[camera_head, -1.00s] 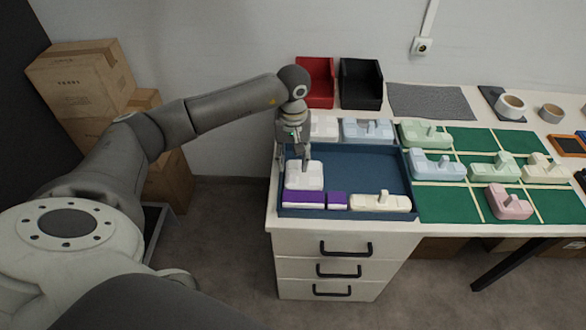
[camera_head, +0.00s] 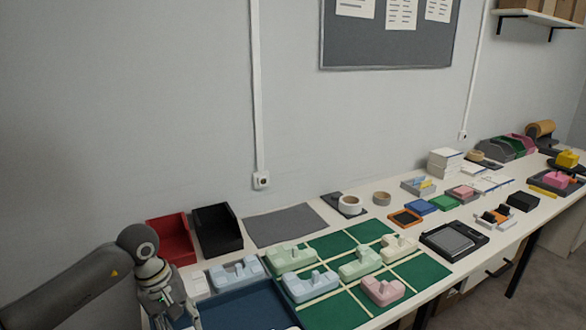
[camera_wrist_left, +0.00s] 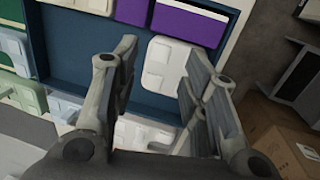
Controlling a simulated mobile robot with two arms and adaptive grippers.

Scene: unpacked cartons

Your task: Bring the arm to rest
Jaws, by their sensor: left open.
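My left arm comes in at the lower left of the head view, and its gripper (camera_head: 180,318) hangs over the left end of a dark blue tray (camera_head: 245,308), partly cut off by the frame. In the wrist view the two fingers of my left gripper (camera_wrist_left: 160,55) are apart with nothing held between them. A white moulded piece (camera_wrist_left: 165,68) lies in the tray (camera_wrist_left: 82,62) beneath, seen between the fingers. Purple blocks (camera_wrist_left: 188,22) lie along the tray's side. My right gripper is not in view.
A red bin (camera_head: 170,238) and a black bin (camera_head: 217,230) stand behind the tray. Pastel moulded pieces sit on a green grid mat (camera_head: 425,272) to the right. Tape rolls and small items fill the table further right. Cartons (camera_wrist_left: 285,145) show in the wrist view.

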